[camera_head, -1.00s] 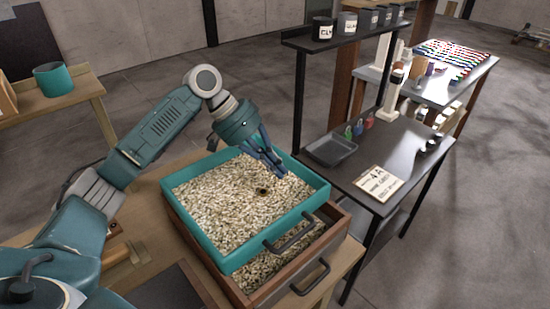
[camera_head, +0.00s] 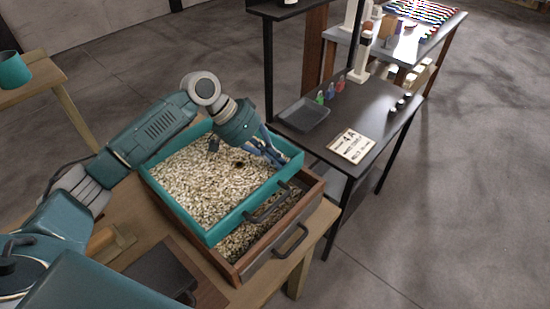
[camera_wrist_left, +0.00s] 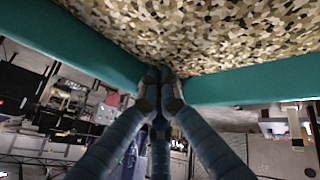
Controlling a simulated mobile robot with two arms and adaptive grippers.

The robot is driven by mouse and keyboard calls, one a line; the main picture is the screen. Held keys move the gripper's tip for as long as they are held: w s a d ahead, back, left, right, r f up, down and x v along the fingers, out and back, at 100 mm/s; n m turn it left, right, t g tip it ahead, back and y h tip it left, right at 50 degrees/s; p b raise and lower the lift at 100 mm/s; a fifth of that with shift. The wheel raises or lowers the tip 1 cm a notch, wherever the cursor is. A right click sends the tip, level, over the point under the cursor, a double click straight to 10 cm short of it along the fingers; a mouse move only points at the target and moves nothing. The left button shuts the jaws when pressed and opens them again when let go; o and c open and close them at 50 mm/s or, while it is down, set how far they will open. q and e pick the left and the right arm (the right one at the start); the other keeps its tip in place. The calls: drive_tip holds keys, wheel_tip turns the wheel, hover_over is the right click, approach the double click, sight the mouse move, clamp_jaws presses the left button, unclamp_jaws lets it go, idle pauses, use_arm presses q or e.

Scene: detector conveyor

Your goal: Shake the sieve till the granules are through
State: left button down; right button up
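The teal square sieve (camera_head: 180,215) lies over a wooden drawer-like box (camera_head: 268,240) on a wooden table. Pale granules (camera_head: 205,180) cover the sieve's whole floor. More granules (camera_head: 240,238) lie in the box, visible along its front. A small dark spot shows among the sieve's granules. My left gripper (camera_head: 277,160) is at the sieve's far right corner. In the left wrist view its fingertips (camera_wrist_left: 160,92) come close together at the corner between two teal walls (camera_wrist_left: 240,84) and look shut on it. My right gripper is out of view.
A dark table (camera_head: 378,118) beyond the box holds a black tray (camera_head: 304,114), a "4 A" sign (camera_head: 352,145) and small coloured items. A teal cup (camera_head: 14,70) stands on a side table at left. Grey floor is clear at right.

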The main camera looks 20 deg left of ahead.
use_arm(q)
drive_tip(key=d+p, duration=0.1)
drive_tip(key=s+d+p, duration=0.1)
drive_tip(key=d, duration=0.1)
drive_tip(key=s+d+p, duration=0.1)
drive_tip(key=d, duration=0.1)
drive_tip(key=shift+s+d+p, duration=0.1)
drive_tip(key=shift+d+p, duration=0.05)
drive_tip(key=shift+p, duration=0.25)
